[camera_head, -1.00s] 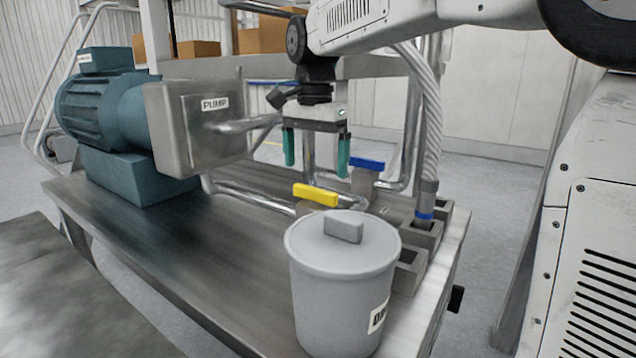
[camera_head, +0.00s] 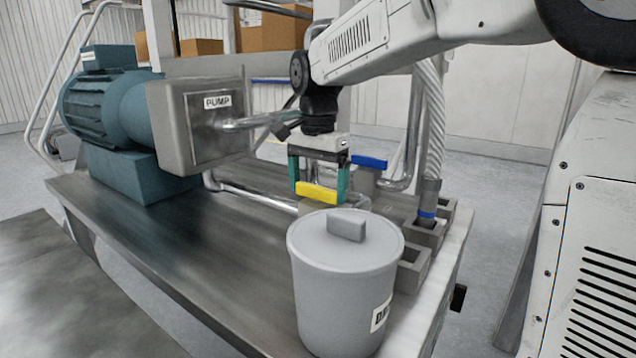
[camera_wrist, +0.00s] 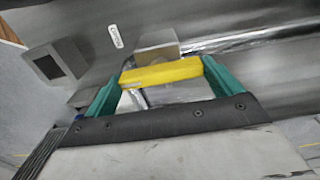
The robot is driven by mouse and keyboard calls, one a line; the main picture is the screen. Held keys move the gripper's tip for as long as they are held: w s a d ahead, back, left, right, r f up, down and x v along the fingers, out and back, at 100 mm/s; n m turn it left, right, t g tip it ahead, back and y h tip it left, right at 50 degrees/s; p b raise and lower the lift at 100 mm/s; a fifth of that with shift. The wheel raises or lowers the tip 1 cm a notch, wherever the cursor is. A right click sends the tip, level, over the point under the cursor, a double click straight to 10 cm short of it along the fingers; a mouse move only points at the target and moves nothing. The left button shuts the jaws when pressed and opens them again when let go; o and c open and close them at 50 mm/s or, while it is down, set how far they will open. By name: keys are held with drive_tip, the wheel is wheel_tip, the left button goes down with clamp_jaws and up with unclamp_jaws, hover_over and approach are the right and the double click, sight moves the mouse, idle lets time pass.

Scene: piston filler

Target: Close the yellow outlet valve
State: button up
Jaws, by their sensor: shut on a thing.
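The yellow outlet valve handle (camera_head: 317,192) is a short flat bar on the bench, behind a grey lidded bucket. My gripper (camera_head: 318,184) has come down from above with its two green fingers at the two ends of the yellow handle, shut on it. In the wrist view the yellow handle (camera_wrist: 161,73) lies between the green fingertips (camera_wrist: 163,76), spanning from one to the other. The valve body under the handle is mostly hidden by the bucket in the head view.
The grey bucket (camera_head: 345,285) stands close in front of the valve. A blue valve handle (camera_head: 370,163) is just behind and right of my gripper. A ribbed hose (camera_head: 431,135) rises at the right. The pump (camera_head: 205,125) and its teal motor (camera_head: 100,100) stand at the left.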

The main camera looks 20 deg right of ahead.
drive_tip(key=shift+n, duration=0.4)
drive_tip(key=n, duration=0.3)
drive_tip(key=shift+n, duration=0.4)
drive_tip(key=n, duration=0.4)
drive_tip(key=shift+n, duration=0.3)
drive_tip(key=n, duration=0.4)
drive_tip(key=shift+r+n, duration=0.1)
drive_tip(key=shift+n, duration=2.2)
drive_tip(key=shift+w, duration=0.1)
drive_tip(key=o, duration=0.7)
